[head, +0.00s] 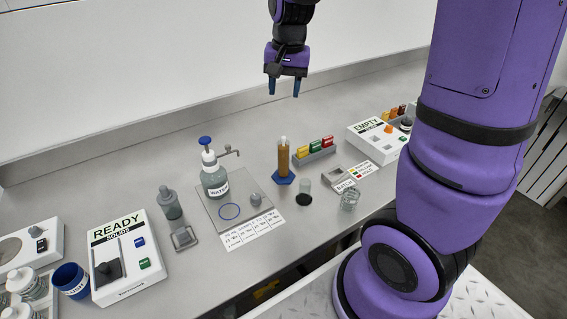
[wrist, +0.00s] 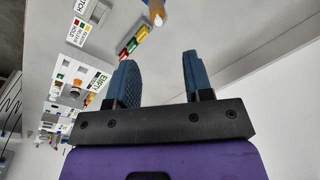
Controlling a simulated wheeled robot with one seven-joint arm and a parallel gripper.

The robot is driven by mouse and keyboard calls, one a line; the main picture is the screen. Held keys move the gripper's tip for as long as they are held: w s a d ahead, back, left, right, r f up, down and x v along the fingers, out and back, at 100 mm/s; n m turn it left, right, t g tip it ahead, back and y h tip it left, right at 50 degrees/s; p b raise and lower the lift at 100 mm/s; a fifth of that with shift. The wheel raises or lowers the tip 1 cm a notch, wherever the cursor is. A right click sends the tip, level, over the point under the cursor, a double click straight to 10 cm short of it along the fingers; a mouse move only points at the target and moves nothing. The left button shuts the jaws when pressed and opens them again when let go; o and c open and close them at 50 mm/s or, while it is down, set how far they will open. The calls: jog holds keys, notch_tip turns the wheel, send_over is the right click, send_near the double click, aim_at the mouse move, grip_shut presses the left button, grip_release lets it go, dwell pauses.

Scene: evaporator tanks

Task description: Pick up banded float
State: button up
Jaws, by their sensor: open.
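An amber cylinder (head: 283,160) stands upright on a blue hexagonal base at the middle of the bench. A pale narrow tip (head: 283,140) shows at its top; it may be the banded float, but its bands are too small to tell. The cylinder also shows at the top edge of the wrist view (wrist: 158,15), partly cut off. My gripper (head: 284,90) is open and empty, fingers pointing down, well above the bench and apart from the cylinder. Its two blue fingers also show in the wrist view (wrist: 157,62).
A rack of coloured blocks (head: 315,150) stands right behind the cylinder. A water bottle (head: 214,178) on a metal plate is to its left. A small dark-bottomed vial (head: 304,193) and a glass jar (head: 349,200) stand in front. READY (head: 125,257) and EMPTY (head: 378,140) boxes stand farther out.

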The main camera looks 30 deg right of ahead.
jog(key=m, duration=0.1)
send_over(284, 137)
notch_tip(284, 137, down, 5)
jog(key=shift+m+g, duration=0.3)
jog(key=shift+g, duration=0.2)
notch_tip(284, 137, down, 12)
jog(key=shift+r, duration=0.1)
grip_shut()
